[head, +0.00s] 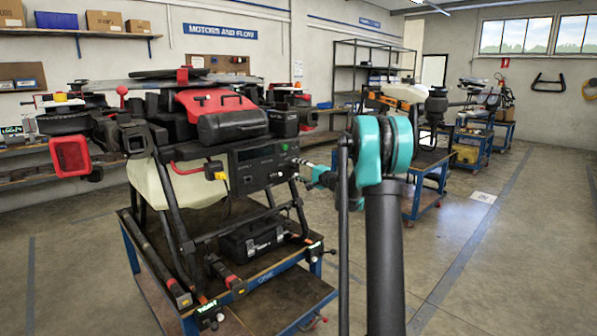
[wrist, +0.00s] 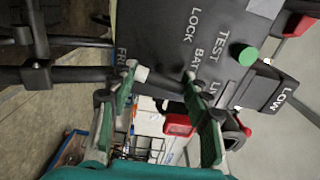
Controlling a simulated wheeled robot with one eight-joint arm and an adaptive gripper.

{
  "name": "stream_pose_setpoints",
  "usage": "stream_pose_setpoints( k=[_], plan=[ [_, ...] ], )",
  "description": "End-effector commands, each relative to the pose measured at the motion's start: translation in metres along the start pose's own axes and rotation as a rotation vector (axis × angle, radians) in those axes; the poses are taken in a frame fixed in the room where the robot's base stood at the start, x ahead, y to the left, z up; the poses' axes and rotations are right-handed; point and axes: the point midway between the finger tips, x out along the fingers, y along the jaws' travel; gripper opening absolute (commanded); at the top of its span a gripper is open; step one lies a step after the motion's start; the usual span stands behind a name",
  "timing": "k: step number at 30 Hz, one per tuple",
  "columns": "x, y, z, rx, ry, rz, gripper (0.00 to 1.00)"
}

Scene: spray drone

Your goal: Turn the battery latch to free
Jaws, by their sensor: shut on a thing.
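The dark control panel (head: 250,168) is on the front of the red and black drone (head: 225,108). My teal gripper (head: 303,165) is at the panel's right side. In the wrist view the panel (wrist: 165,35) bears the words LOCK, TEST and BAT, and a partly hidden FRE. My gripper's fingers (wrist: 160,75) stand apart at the panel's lower edge, shut on the battery latch. A pale knob (wrist: 141,73), seemingly part of the latch, shows at the left finger, near FRE. The rest of the latch is hard to make out against the dark panel.
A green button (wrist: 248,56) sits right of the fingers. The drone stands on a blue-framed cart (head: 262,292) with a black case (head: 252,240) under it. Other carts (head: 425,185) stand behind. The floor at right (head: 500,270) is clear.

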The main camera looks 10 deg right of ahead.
Motion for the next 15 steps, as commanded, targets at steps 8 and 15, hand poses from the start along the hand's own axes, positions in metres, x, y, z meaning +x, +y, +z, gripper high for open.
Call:
stream_pose_setpoints(
  k=[8, 15],
  plan=[
    [-0.0005, 0.0014, 0.0011, -0.151, -0.002, 0.002, 0.19],
    [-0.0006, 0.0015, 0.0012, -0.208, -0.003, 0.002, 0.19]
  ],
)
